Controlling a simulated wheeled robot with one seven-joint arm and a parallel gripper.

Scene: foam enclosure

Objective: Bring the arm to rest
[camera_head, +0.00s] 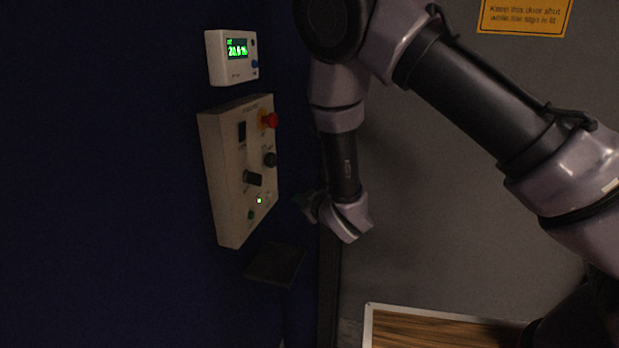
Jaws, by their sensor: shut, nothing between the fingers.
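My arm comes in from the lower right, bends at the top of the view and hangs down to the wrist near the middle. My gripper (309,206) is a small dark shape at the left side of the wrist. It is shut and empty, and its fingertips are hard to make out against the dark wall. It is just right of the control panel (231,190) in the picture; I cannot tell how far apart they are in depth.
The panel carries a red button (269,120), dark knobs (253,178) and a lit green lamp (259,200). Above it is a white display unit (214,60). A dark flat ledge (275,264) is below. A yellow sign (525,14) and a wood-topped surface (430,333) are at right.

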